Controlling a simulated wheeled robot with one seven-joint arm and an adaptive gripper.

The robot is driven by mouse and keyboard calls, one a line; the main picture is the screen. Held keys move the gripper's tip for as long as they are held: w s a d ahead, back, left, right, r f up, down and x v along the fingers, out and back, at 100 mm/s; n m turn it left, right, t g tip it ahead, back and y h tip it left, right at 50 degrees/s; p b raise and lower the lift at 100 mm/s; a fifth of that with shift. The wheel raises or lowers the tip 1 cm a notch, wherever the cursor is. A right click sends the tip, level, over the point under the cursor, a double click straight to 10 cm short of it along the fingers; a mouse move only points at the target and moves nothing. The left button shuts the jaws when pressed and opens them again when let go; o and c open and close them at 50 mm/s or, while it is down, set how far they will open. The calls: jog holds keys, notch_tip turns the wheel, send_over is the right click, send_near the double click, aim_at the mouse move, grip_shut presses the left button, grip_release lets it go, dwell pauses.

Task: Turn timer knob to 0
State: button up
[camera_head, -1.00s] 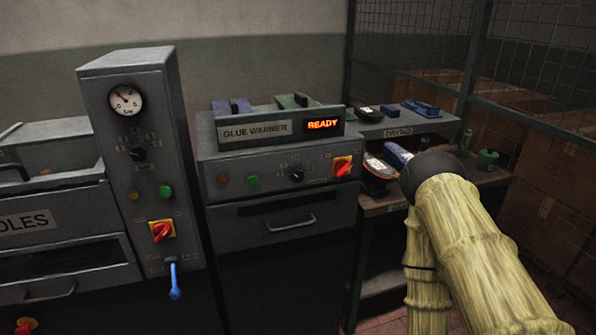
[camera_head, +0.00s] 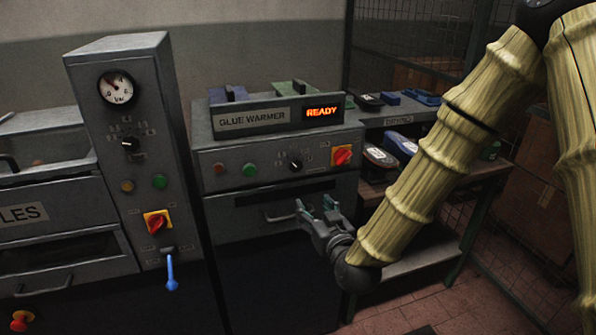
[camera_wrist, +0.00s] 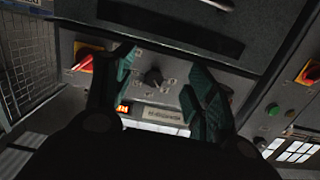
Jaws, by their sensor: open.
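The grey press column on the left carries a small black knob (camera_head: 131,143) with a ring of printed marks below a round gauge (camera_head: 116,87). A similar black knob (camera_head: 295,164) sits on the glue warmer panel; in the wrist view this knob (camera_wrist: 153,77) shows upside down between my fingers. The printing is too small to tell which is the timer or where either points. My gripper (camera_head: 316,206) is open and empty, in front of the glue warmer's drawer handle, below and right of its knob. Its teal fingers touch neither knob.
The glue warmer has a lit READY display (camera_head: 322,112), a red rotary switch (camera_head: 342,155) and a green button (camera_head: 249,169). The press has another red switch (camera_head: 157,221) and a blue lever (camera_head: 171,270). A drying shelf (camera_head: 398,119) with shoes stands right, partly behind my arm.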

jog(key=t, duration=0.1)
send_near(297, 168)
jog(key=s, duration=0.2)
jog(key=p+x, duration=0.1)
jog(key=x, duration=0.4)
jog(key=p+x, duration=0.1)
jog(key=x, duration=0.4)
jog(key=shift+w+d+p, duration=0.15)
jog(key=shift+w+p, duration=0.15)
jog(key=shift+w, duration=0.1)
jog(key=c, duration=1)
jog(key=shift+c, duration=0.2)
